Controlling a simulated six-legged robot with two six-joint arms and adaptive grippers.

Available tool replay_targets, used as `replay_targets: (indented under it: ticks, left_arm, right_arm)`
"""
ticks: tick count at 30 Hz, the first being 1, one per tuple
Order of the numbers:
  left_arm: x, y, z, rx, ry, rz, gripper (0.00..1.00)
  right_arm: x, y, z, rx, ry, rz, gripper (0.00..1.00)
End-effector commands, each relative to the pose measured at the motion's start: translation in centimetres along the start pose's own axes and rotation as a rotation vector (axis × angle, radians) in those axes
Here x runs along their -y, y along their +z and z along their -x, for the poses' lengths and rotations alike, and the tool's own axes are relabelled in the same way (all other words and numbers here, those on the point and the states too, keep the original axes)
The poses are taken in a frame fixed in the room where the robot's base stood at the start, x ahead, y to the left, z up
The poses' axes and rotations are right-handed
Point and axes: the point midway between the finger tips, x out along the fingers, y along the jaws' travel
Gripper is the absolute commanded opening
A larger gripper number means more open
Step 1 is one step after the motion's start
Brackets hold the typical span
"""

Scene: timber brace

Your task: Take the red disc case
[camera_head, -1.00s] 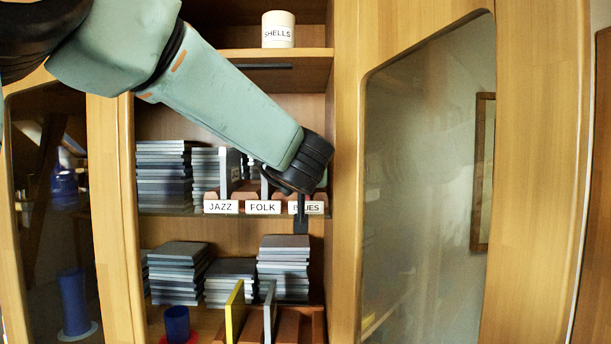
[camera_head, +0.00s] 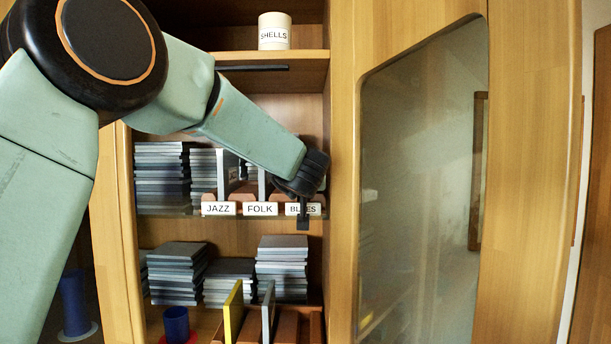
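I cannot make out a red disc case in this view. My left arm reaches in from the left across the cabinet, and my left gripper (camera_head: 303,217) is in front of the middle shelf at the BLUES label (camera_head: 303,209). Its dark finger points down; whether it is open or shut does not show, and I see nothing held in it. Behind the arm, disc cases stand at the JAZZ label (camera_head: 218,209) and the FOLK label (camera_head: 260,209), partly hidden by it. On the lower shelf a yellow case (camera_head: 233,313) and a grey case (camera_head: 268,314) stand upright in a wooden rack (camera_head: 288,328).
Stacks of grey cases (camera_head: 178,272) fill the lower shelf, with more on the middle shelf (camera_head: 161,178). A blue cup (camera_head: 177,323) stands on something red at the bottom. A SHELLS jar (camera_head: 274,31) is above. A glass door (camera_head: 420,180) closes the right side.

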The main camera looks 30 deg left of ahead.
Motion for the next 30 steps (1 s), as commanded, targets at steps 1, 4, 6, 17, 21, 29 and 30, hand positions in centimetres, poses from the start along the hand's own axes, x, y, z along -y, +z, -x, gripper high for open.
replay_targets:
  ticks: [1,4,6,17,21,29,30]
  left_arm:
    - [0.02,-0.02,-0.04,0.000,0.000,0.001,0.41]
    - [0.03,-0.02,-0.08,0.000,-0.001,0.001,0.37]
    - [0.03,-0.02,-0.07,0.000,-0.001,0.001,0.31]
    - [0.01,0.02,-0.04,0.000,0.000,0.000,0.01]
    - [0.01,0.00,-0.03,0.000,0.000,0.000,0.00]
    - [0.01,-0.09,-0.02,-0.002,-0.001,0.000,0.00]
    - [0.01,-0.10,-0.01,-0.002,-0.001,0.000,0.00]
  right_arm:
    - [0.00,0.01,-0.02,0.000,0.000,0.000,0.40]
    - [0.00,0.01,-0.02,0.000,0.000,0.000,0.40]
    - [0.00,0.01,-0.02,0.000,0.000,0.000,0.40]
    - [0.00,0.00,-0.02,0.000,0.000,0.000,0.40]
    - [0.00,0.00,-0.02,0.000,0.000,0.000,0.40]
    - [0.00,0.00,-0.01,0.000,0.000,0.000,0.40]
    - [0.00,0.00,0.00,0.000,0.000,0.000,0.40]
